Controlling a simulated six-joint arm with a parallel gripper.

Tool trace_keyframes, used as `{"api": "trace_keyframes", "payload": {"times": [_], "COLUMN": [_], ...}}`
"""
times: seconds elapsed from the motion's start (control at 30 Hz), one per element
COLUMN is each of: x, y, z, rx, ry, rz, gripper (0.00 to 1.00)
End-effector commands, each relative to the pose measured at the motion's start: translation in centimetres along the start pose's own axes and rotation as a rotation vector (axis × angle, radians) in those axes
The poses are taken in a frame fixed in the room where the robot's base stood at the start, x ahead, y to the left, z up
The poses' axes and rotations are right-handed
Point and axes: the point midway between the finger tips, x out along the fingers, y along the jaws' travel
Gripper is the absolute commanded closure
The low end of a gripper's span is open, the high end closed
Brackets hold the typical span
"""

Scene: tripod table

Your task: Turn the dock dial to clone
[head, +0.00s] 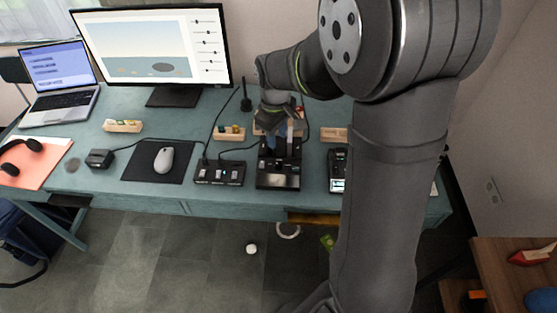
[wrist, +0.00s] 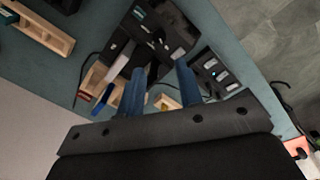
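The dock, a black box (head: 278,181), stands near the front edge of the desk; it also shows at the top of the wrist view (wrist: 176,22). My gripper (head: 278,144) is low over the back part of the dock and hides much of it in the head view. In the wrist view my gripper's two blue fingers (wrist: 161,70) are apart, with nothing seen held between them. A small dark knob-like part (wrist: 159,41) lies on the dock just beyond the fingertips; I cannot read its setting or tell whether the fingers touch it.
A black switch box (head: 219,172) stands close left of the dock, and a dark device with a lit screen (head: 338,172) to its right. Wooden holders (head: 229,135) stand behind. Cables run between. A mouse (head: 164,160) lies on a black pad farther left.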

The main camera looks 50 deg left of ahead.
Motion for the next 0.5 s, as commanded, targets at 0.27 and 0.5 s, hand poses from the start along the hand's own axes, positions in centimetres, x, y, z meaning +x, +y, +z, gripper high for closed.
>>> {"api": "trace_keyframes", "payload": {"times": [0.27,0.5], "x": [6.3,10.2], "y": [0.0,0.0], "z": [0.1,0.0], "rx": [-0.001,-0.002], "ry": [-0.004,-0.002], "rz": [-0.002,-0.001], "gripper": [0.67,0.67]}}
